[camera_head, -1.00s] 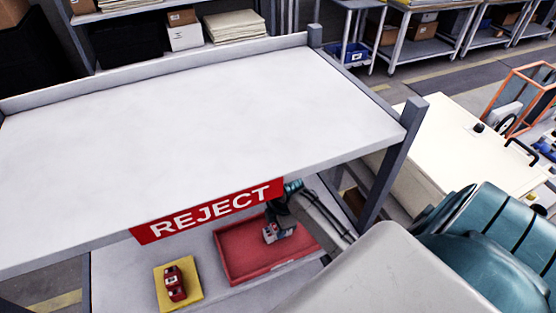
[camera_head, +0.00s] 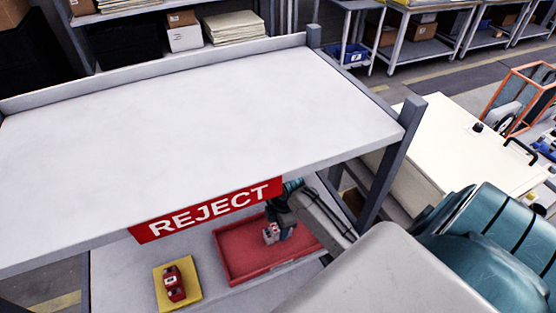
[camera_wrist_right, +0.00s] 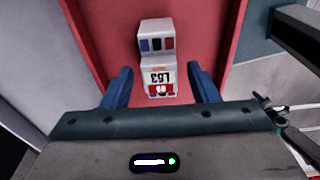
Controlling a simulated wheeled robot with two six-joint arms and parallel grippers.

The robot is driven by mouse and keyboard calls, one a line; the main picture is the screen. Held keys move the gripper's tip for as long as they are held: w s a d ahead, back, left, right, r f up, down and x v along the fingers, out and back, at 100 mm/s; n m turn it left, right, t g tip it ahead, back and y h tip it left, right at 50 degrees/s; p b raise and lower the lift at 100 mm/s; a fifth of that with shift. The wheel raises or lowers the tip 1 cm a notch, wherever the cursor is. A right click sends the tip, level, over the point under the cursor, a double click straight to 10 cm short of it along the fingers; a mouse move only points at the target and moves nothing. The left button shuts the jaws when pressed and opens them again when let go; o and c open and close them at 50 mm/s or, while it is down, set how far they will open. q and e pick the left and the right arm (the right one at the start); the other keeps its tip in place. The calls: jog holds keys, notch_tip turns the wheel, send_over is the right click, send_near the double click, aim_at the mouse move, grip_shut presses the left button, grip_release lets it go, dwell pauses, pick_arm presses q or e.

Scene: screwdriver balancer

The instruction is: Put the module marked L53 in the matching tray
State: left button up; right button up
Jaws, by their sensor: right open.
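A small white and grey module (camera_head: 271,233) with red and blue patches is inside the red tray (camera_head: 235,270), under the shelf with the REJECT sign. In the right wrist view the module (camera_wrist_right: 158,55) stands on the red floor of the tray (camera_wrist_right: 205,35). Its label is upside down and looks like L53 or L63; the middle digit is unclear. My right gripper (camera_wrist_right: 160,85) is open, with one blue finger on each side of the module and gaps between. In the head view the right gripper (camera_head: 284,228) is low over the tray beside the module. My left gripper is not in view.
A red module (camera_head: 175,283) sits on a yellow pad (camera_head: 192,300) left of the tray. The white upper shelf (camera_head: 200,110) is bare and overhangs the lower shelf. The red REJECT sign (camera_head: 207,210) hangs on its front edge. A grey post (camera_head: 390,165) stands at right.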

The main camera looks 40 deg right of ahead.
jog(key=r, duration=0.2)
jog(key=r+b, duration=0.1)
jog(key=r, duration=0.2)
jog(key=d+r+b, duration=0.1)
jog(key=r, duration=0.1)
jog(key=shift+r, duration=0.2)
jog(key=shift+s+d+r+p, duration=0.1)
jog(key=shift+s+r+p, duration=0.05)
jog(key=shift+r+p, duration=1.25)
jog(key=shift+r+b, duration=0.15)
jog(key=shift+b, duration=0.15)
